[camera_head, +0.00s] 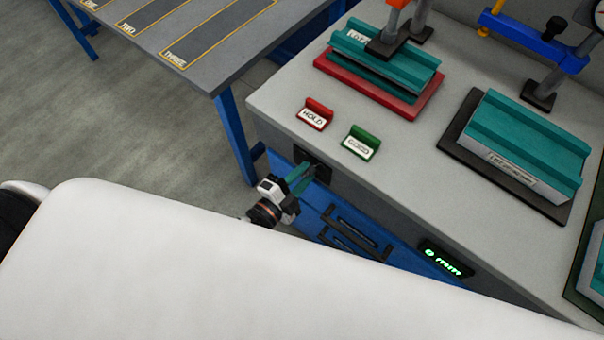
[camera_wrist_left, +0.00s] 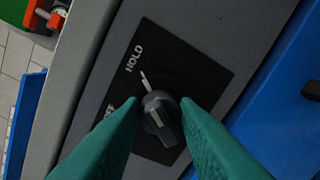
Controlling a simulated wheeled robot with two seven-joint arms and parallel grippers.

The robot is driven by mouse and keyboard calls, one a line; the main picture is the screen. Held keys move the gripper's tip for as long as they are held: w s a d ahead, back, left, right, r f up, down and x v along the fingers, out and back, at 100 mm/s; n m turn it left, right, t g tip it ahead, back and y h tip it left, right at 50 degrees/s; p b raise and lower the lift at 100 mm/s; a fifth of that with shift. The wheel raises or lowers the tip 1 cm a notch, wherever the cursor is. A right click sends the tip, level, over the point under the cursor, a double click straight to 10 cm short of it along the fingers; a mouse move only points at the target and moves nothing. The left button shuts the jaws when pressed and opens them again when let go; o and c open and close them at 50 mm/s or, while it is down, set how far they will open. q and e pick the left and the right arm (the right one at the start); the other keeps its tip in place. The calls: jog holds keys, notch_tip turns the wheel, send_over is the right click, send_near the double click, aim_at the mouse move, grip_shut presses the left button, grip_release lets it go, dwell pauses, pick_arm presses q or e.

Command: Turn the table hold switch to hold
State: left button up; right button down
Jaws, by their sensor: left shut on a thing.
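The hold switch is a dark grey knob (camera_wrist_left: 160,120) on a black plate (camera_wrist_left: 200,75). The plate also shows in the head view (camera_head: 318,157), on the front of the grey bench. HOLD is printed on it, with a white tick beside the knob; a second label is partly hidden by a finger and ends in FF. The knob's long axis leans up and left, roughly toward the tick near HOLD. My left gripper (camera_head: 311,173) is at the switch, its teal fingers (camera_wrist_left: 158,112) closed on the knob's two sides. My right gripper is not in view.
A red HOLD tag (camera_head: 314,115) and a green tag (camera_head: 361,142) stand on the bench top (camera_head: 275,95). Teal panels in fixtures sit farther back. A lane table (camera_head: 205,70) is at left.

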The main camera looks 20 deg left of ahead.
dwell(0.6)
pick_arm(q)
jog(key=o, duration=1)
jog(key=b+v, duration=0.2)
jog(key=v, duration=1)
jog(key=shift+f, duration=0.1)
